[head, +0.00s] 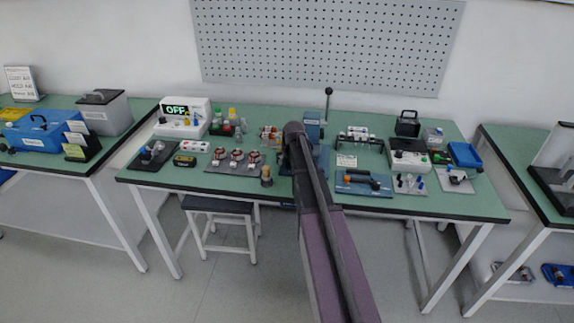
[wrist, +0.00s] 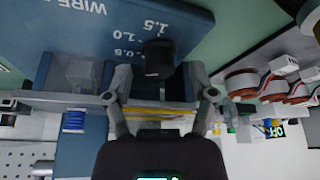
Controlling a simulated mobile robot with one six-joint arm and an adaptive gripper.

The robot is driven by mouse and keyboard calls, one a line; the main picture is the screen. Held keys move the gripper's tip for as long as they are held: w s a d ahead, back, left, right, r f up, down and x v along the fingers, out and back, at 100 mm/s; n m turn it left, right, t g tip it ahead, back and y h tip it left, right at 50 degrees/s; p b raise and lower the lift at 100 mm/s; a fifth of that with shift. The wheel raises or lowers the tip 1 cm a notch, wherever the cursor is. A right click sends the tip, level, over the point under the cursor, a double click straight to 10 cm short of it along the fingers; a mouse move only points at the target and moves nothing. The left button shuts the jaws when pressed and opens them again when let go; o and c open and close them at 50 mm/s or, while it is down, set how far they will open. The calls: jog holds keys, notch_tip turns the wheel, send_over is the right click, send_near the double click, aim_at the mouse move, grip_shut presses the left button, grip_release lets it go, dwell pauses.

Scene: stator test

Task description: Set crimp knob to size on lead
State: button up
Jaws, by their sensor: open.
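The black crimp knob (wrist: 158,57) stands on the blue press base (wrist: 125,25) in the wrist view. White marks 0.5, 1.0 and 1.5 and the word "WIRE" are printed beside it. My gripper (wrist: 160,76) is open, with one finger on each side of the knob's near part; whether they touch it I cannot tell. The knob's pointer direction is not readable. In the head view the blue crimp press (head: 312,130) with its black-knobbed lever stands mid-table, and my arm hides the knob and my gripper. I cannot pick out the lead clearly.
Stators with copper coils (head: 237,156) stand on a grey mat left of my arm. A small brown-topped post (head: 266,176) stands close to it. A blue tool tray (head: 363,183) and a rack (head: 358,136) are to the right. The bench's front edge is close below.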

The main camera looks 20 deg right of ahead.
jog(key=shift+f, duration=0.1)
grip_shut()
jog(key=shift+a, duration=0.35)
jog(key=shift+d, duration=0.25)
